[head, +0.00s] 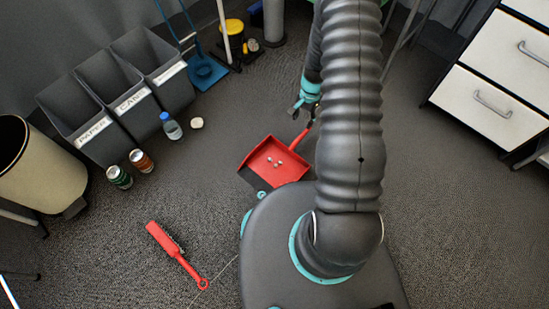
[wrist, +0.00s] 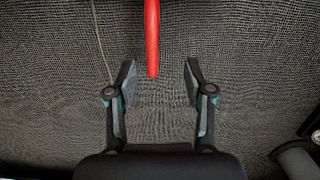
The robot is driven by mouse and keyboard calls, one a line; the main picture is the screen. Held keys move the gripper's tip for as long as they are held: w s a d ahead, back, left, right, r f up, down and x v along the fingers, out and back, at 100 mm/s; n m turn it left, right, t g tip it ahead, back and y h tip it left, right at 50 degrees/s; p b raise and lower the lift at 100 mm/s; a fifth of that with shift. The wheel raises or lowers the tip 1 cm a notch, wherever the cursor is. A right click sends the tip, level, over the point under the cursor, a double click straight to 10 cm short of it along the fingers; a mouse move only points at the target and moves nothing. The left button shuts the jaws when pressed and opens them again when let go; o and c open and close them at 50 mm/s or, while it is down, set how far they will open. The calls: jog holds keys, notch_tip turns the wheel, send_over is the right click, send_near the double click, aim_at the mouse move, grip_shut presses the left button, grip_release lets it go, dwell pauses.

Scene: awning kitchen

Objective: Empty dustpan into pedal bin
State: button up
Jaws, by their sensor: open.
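A red dustpan (head: 272,161) lies on the carpet floor, with a few small pale bits in it. Its red handle points up and right towards my gripper (head: 306,108). In the wrist view the handle (wrist: 152,40) comes down from the top edge, and its end lies just ahead of and between my open, empty fingers (wrist: 158,82). No contact shows. A beige bin with a dark open top (head: 40,170), seemingly the pedal bin, stands at the left edge, with a dark part at its foot.
Grey sorting bins (head: 118,90) stand at the upper left, with two cans (head: 130,168), a bottle (head: 171,126) and a pale round thing before them. A red brush (head: 176,255) lies at the lower left. A white drawer unit (head: 490,95) stands right.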

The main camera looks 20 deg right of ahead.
aim_at(304, 133)
jog(key=shift+s+d+m, duration=0.25)
jog(key=shift+d+m, duration=0.05)
jog(key=shift+d, duration=0.7)
jog(key=f+b, duration=0.1)
jog(key=f, duration=0.1)
jog(key=f+b, duration=0.2)
jog(key=f, duration=0.1)
jog(key=a+f+b, duration=0.1)
jog(key=f+b, duration=0.1)
jog(key=shift+s+f, duration=0.15)
jog(key=shift+s, duration=0.1)
jog(key=shift+s+a+f, duration=0.1)
jog(key=shift+a+f, duration=0.05)
jog(key=shift+f, duration=0.6)
grip_shut()
